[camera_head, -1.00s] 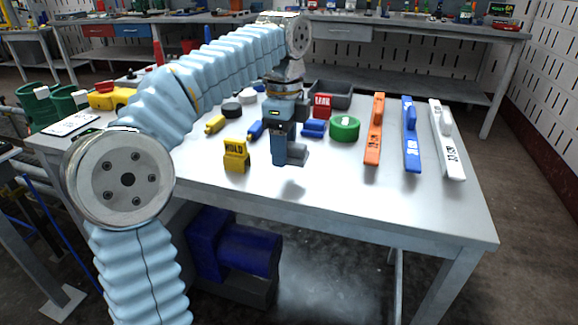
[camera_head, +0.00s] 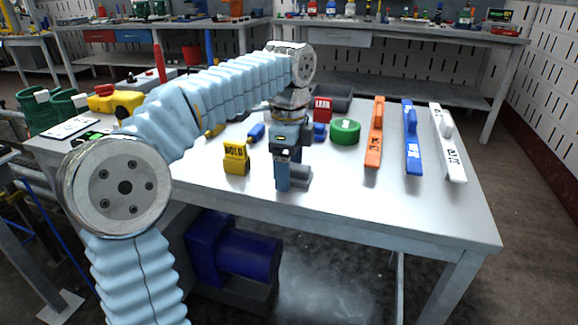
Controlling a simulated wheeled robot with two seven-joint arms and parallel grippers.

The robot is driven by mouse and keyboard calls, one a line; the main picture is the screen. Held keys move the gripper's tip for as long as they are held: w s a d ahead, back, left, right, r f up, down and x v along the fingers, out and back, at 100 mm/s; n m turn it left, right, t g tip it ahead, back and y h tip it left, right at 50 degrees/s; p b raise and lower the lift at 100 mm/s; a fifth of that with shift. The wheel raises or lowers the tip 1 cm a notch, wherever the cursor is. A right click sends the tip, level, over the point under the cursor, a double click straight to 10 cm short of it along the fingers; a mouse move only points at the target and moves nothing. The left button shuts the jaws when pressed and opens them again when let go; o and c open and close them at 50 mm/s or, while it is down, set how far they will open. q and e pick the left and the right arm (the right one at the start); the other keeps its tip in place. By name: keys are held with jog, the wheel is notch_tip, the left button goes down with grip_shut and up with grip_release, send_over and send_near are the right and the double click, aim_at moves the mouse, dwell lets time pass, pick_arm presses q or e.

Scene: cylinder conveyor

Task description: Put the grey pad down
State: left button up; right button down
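The grey pad (camera_head: 301,177) is a small dark grey block near the front edge of the white table, right beside the blue-grey fingers of my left gripper (camera_head: 285,179). The gripper points down and appears shut on the pad. One finger hides part of the pad. The pad is low over the tabletop; I cannot tell whether it touches. My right gripper is not in view.
The table (camera_head: 400,210) holds a yellow HOLD block (camera_head: 236,158) left of the gripper and a green ring (camera_head: 345,131) behind it. Orange (camera_head: 374,140), blue (camera_head: 412,145) and white (camera_head: 450,150) bars lie at right. The front right of the table is clear.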

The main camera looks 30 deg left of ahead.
pick_arm(q)
notch_tip(320, 180, up, 12)
jog(key=p, duration=0.3)
jog(key=shift+r, duration=0.15)
dwell(0.5)
